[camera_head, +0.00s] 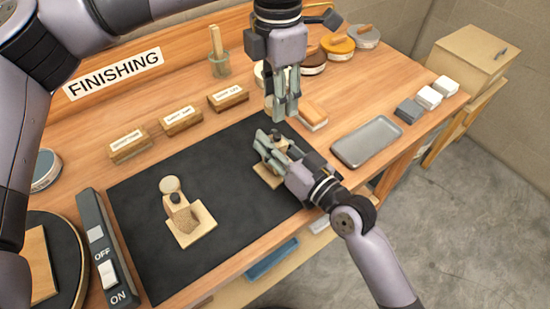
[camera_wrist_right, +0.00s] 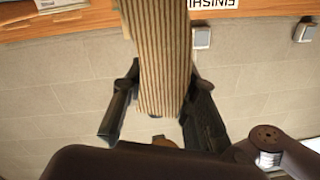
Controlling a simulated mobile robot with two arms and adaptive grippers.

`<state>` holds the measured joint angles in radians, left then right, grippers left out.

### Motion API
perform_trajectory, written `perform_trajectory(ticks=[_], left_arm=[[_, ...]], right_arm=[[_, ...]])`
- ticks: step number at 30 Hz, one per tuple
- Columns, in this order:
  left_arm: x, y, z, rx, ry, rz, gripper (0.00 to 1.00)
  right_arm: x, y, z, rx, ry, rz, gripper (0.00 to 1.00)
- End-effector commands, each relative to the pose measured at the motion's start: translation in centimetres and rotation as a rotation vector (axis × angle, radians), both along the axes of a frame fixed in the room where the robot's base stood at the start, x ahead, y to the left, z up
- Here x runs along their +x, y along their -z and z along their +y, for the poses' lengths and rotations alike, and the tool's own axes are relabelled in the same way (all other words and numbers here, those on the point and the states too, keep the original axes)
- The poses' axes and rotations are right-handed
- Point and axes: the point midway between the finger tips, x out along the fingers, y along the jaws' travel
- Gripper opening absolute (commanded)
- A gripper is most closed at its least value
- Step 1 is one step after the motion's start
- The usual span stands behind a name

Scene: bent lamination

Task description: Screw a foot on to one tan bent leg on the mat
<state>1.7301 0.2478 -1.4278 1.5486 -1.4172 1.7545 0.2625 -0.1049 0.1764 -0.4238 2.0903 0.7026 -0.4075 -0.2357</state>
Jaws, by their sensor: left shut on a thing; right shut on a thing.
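My right gripper (camera_head: 268,147) is shut on a tan bent leg (camera_head: 267,175) at the right part of the dark mat (camera_head: 150,262). In the right wrist view, the leg's striped tan layers (camera_wrist_right: 157,60) stand between the two fingers (camera_wrist_right: 160,128). A second tan piece (camera_head: 190,224) stands apart on the mat's left half, with a square plate, a round pale disc and a dark knob. My left gripper (camera_head: 281,112) points down just above and behind the right one. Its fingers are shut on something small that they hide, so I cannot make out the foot.
Several labelled wooden blocks (camera_head: 182,120) stand behind the mat. A grey tray (camera_head: 366,141) lies right of it, with small blocks (camera_head: 409,109) beyond. A switch box (camera_head: 101,250) borders the mat's left edge. Round tins (camera_head: 337,45) stand at the back. The mat's middle is clear.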

Motion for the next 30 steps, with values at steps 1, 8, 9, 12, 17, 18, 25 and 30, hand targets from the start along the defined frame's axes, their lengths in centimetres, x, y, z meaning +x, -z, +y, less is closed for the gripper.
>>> perform_trajectory(ticks=[1, 8, 9, 12, 17, 18, 25, 30], left_arm=[[0.0, 0.0, 0.0, 0.000, 0.000, 0.000, 0.22], [0.0, 0.0, 0.0, 0.000, 0.000, 0.000, 0.22], [0.0, 0.0, 0.0, 0.000, 0.000, 0.000, 0.22], [0.0, 0.0, 0.0, 0.000, 0.000, 0.000, 0.22], [0.0, 0.2, 0.0, 0.001, 0.000, 0.000, 0.22], [0.0, 0.4, 0.0, 0.001, 0.000, 0.002, 0.22], [0.0, 3.5, -0.1, 0.006, 0.001, 0.008, 0.22], [0.1, 5.0, -0.2, 0.006, 0.000, 0.007, 0.22]], right_arm=[[0.0, 0.1, 0.0, -0.001, 0.000, 0.002, 0.05], [0.0, 0.2, -0.1, -0.002, 0.001, 0.003, 0.00], [0.0, 0.2, -0.1, -0.002, 0.001, 0.003, 0.00], [0.0, 0.2, -0.1, -0.002, 0.001, 0.003, 0.00], [0.0, 0.2, -0.1, -0.003, 0.001, 0.003, 0.00], [0.0, 0.2, -0.1, -0.003, 0.001, 0.003, 0.00], [0.0, 0.2, -0.1, -0.003, 0.000, 0.004, 0.00], [0.0, 0.3, -0.1, -0.003, 0.000, 0.004, 0.00]])
